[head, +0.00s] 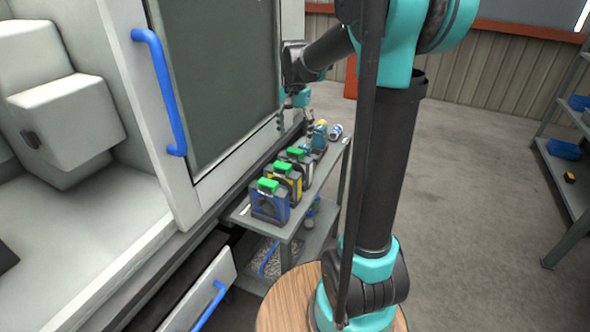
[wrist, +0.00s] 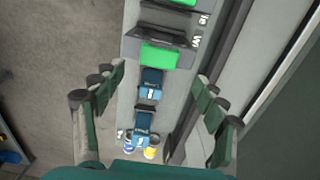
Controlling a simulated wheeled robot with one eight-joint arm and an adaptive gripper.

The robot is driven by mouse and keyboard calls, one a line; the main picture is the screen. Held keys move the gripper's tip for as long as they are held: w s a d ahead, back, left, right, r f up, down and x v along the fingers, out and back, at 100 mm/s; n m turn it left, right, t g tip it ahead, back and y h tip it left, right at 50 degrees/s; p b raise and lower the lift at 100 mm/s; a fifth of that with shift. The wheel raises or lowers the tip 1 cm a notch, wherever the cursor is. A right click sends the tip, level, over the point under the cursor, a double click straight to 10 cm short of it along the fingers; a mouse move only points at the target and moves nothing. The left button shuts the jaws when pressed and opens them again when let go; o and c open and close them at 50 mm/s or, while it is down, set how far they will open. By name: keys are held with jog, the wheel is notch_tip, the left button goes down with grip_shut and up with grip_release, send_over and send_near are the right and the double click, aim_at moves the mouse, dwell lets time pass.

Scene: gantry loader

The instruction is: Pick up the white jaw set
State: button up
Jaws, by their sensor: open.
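The white jaw set (head: 299,165) looks grey-white and dark with a green top. It stands farthest back in the row of jaw sets on the narrow grey bench in the head view. In the wrist view, a dark jaw set with a green top (wrist: 159,55), beside a label starting with "W", appears to be the same one. My gripper (head: 296,122) is open above the far part of the bench. In the wrist view its spread fingers (wrist: 155,100) have nothing between them at their height; that jaw set lies below and beyond the fingertips.
A yellow jaw set (head: 287,180) and a blue jaw set (head: 269,204) stand nearer on the bench (head: 239,216). Small blue items (wrist: 150,85) lie beyond the white one. The machine's door (head: 218,75), with its blue handle (head: 160,92), borders the bench closely. Open floor (head: 470,190) lies right.

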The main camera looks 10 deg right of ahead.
aim_at(295, 150)
jog(key=shift+s+f, duration=0.15)
jog(key=shift+f, duration=1.3)
jog(key=shift+s+f, duration=0.1)
jog(key=shift+f, duration=1.35)
grip_shut()
